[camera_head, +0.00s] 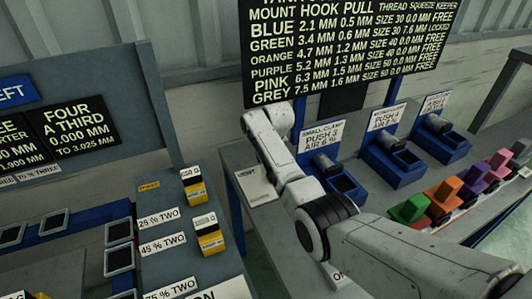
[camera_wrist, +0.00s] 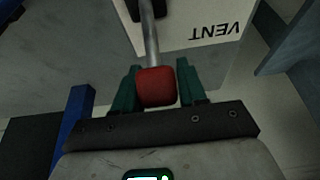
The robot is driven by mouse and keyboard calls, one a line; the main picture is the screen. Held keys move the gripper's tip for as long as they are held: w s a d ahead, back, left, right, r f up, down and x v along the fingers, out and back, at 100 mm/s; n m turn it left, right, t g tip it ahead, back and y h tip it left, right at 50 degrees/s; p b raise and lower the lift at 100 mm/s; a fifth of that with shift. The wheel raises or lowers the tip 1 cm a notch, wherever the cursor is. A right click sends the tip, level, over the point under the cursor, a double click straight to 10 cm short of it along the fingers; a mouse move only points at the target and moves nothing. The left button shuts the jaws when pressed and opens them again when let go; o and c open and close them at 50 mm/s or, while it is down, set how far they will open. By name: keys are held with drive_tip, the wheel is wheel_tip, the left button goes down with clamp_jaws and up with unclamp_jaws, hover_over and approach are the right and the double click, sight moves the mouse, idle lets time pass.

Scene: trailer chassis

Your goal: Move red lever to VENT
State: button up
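The red lever (camera_wrist: 156,88) has a red knob on a grey metal rod and shows in the wrist view. My gripper (camera_wrist: 157,86) has its green fingers on both sides of the knob, seeming to touch it. The rod runs up to a dark mount on a white plate (camera_wrist: 185,38). The VENT label (camera_wrist: 209,32) is printed on that plate, right of the rod, and looks upside down. In the head view the VENT plate (camera_head: 256,188) lies left of my arm. The lever and my fingers are hidden there.
Blue clamp stations (camera_head: 335,180) stand behind and right of my arm. Several coloured blocks (camera_head: 445,190) sit on the right bench. A black text board (camera_head: 345,45) hangs above. On the left is a grey panel with yellow-based switches (camera_head: 208,240).

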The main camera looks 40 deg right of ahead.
drive_tip(key=o, duration=0.3)
drive_tip(key=shift+f, duration=0.15)
drive_tip(key=shift+r, duration=0.3)
drive_tip(key=v, duration=1)
drive_tip(key=shift+s+r, duration=0.1)
drive_tip(key=shift+r, duration=0.05)
